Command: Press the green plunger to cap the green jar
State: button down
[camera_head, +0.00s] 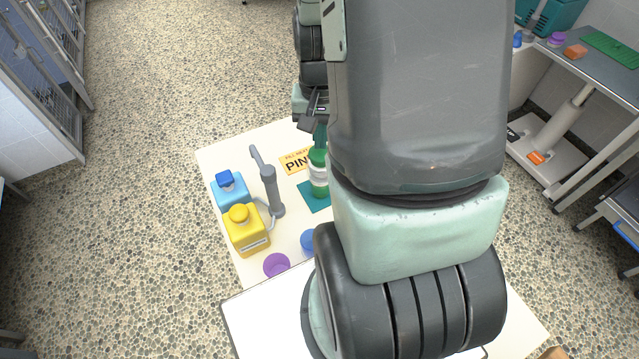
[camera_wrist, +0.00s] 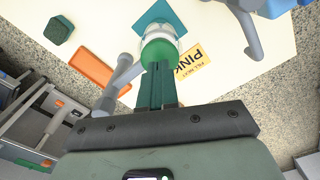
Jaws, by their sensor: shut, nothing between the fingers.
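The green jar (camera_head: 319,184) stands upright on a teal mat (camera_head: 312,196), with a white body and a green top part. In the wrist view its round green top (camera_wrist: 157,50) sits over the pale body, on the teal mat (camera_wrist: 158,18). I take this green top to be the plunger; whether it is separate from the cap I cannot tell. My gripper (camera_head: 320,146) points down at it, shut and empty. In the wrist view the shut fingers (camera_wrist: 156,72) overlap the green top and hide part of it. Whether they touch it I cannot tell.
A grey spouted post (camera_head: 270,190) stands left of the jar, beside a blue bottle (camera_head: 229,188) and a yellow bottle (camera_head: 245,232). A "PINK" card (camera_head: 294,162) lies behind. An orange tray (camera_wrist: 104,73), a second grey post (camera_wrist: 121,75) and a dark green block (camera_wrist: 60,29) are near.

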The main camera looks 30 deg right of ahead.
dwell(0.4)
notch_tip(320, 180, up, 6)
dwell(0.6)
dwell(0.4)
jog(key=s+a+r+n+t, duration=0.3)
jog(key=a+r, duration=0.2)
jog(key=r, duration=0.5)
jog(key=s+a+r+n+t, duration=0.2)
jog(key=a+r+n+t, duration=0.15)
jog(key=r, duration=0.75)
jog(key=s+a, duration=0.2)
jog(key=s, duration=0.4)
jog(key=shift+s+g, duration=0.2)
jog(key=shift+g, duration=0.25)
jog(key=shift+r, duration=0.1)
